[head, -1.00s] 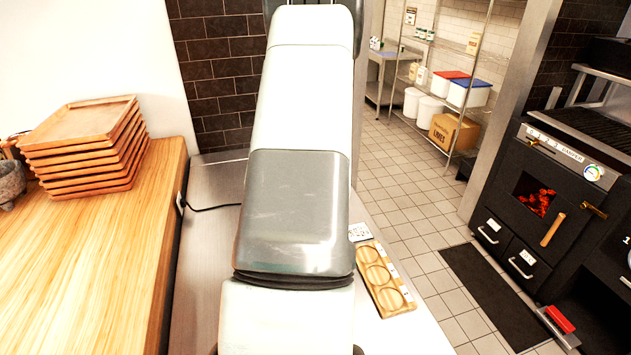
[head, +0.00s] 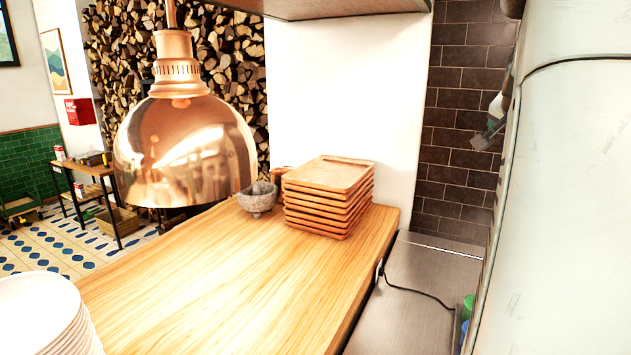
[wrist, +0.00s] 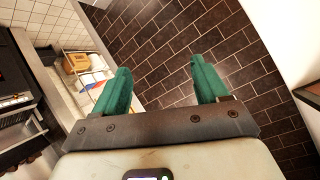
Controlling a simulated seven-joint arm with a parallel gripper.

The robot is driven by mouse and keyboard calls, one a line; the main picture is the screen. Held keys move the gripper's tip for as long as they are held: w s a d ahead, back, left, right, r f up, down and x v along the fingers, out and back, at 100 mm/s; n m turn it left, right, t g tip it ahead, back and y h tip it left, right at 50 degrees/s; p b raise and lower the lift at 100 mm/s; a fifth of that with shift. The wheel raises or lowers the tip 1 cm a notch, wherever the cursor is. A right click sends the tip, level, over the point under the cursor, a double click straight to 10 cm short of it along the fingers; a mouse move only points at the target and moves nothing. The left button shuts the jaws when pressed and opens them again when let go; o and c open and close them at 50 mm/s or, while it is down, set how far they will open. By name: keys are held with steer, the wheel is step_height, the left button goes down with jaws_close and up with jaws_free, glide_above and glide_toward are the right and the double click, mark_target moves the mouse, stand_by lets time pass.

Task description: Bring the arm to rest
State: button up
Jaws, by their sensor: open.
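My gripper (wrist: 160,68) shows in the wrist view with its two green fingers spread apart and nothing between them. Beyond the fingers is the dark brick wall (wrist: 165,40), and they appear clear of it. In the head view, my white arm fills the right edge. A small grey-green part beside it, in front of the brick wall, may be my gripper, but it is too small and partly hidden to tell its state there.
A wooden counter (head: 215,285) holds a stack of wooden trays (head: 328,195), a stone mortar (head: 258,199) and white plates (head: 45,315). A copper lamp (head: 185,150) hangs above it. The steel surface (head: 425,275) carries a black cable. A cardboard box (wrist: 75,63) stands farther off.

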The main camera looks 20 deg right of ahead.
steer(key=s+a+r+m+t, duration=0.1)
steer(key=s+a+r+t, duration=0.1)
steer(key=a+r, duration=0.5)
steer(key=s+a+r+m+t, duration=0.1)
steer(key=a+r+t, duration=0.2)
steer(key=r, duration=0.8)
steer(key=s+a+r+m+t, duration=0.3)
steer(key=s+a+r, duration=0.1)
steer(key=s+r, duration=0.5)
steer(key=w+a+f+n+g+y, duration=0.35)
steer(key=a+f+n+y, duration=0.55)
steer(key=a+f, duration=0.8)
steer(key=s+a+f+n+g, duration=0.3)
steer(key=s+a+f+n, duration=0.1)
steer(key=f, duration=0.5)
steer(key=s+a+f+n+g, duration=0.3)
steer(key=s+a+f+n, duration=0.1)
steer(key=a+f+n, duration=0.3)
steer(key=shift+a+f, duration=0.9)
